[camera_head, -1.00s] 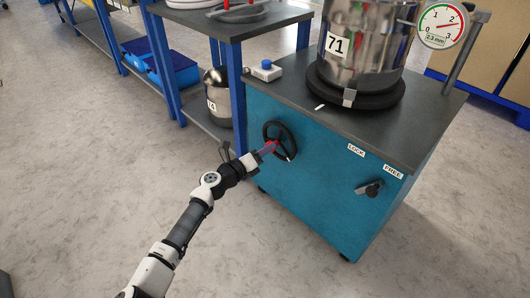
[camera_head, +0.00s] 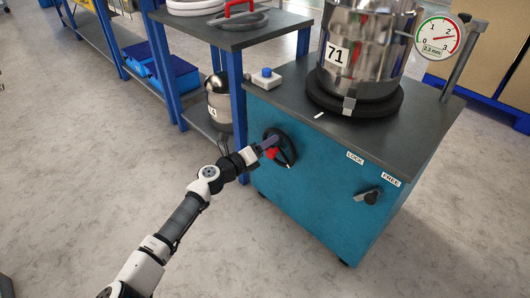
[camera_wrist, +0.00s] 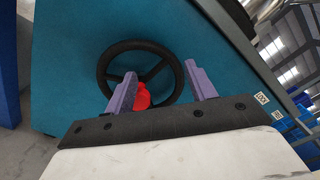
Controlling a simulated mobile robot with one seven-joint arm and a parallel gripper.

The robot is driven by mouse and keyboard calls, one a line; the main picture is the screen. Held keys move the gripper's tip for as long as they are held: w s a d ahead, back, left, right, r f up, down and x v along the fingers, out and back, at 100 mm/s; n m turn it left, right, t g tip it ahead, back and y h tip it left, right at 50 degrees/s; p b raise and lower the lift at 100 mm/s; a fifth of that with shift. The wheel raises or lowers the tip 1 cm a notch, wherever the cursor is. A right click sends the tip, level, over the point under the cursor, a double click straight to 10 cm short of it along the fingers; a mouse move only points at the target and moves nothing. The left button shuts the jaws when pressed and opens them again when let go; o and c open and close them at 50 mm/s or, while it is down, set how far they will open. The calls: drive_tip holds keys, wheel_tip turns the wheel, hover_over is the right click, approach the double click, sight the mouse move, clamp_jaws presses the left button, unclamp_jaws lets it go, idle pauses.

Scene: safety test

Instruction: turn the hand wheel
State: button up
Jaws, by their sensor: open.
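The black hand wheel (camera_head: 287,150) is on the front of the teal cabinet (camera_head: 312,188), near its left end. It also shows in the wrist view (camera_wrist: 140,44), with spokes and a red part (camera_wrist: 142,97) at its lower middle. My gripper (camera_head: 268,146) is at the wheel. In the wrist view its two purple fingers (camera_wrist: 163,88) are open and spread in front of the wheel, with the red part between them, nearer the left finger. I cannot tell whether a finger touches it. Part of the wheel's lower rim is hidden by my gripper.
A steel pot (camera_head: 364,55) marked 71 and a gauge (camera_head: 437,38) reading about 2.3 mm are above. A blue-legged table (camera_head: 235,38) stands left. The floor in front is clear.

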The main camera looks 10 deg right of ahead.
wheel_tip(320, 180, up, 14)
drive_tip(key=p, duration=0.5)
drive_tip(key=shift+r, duration=0.25)
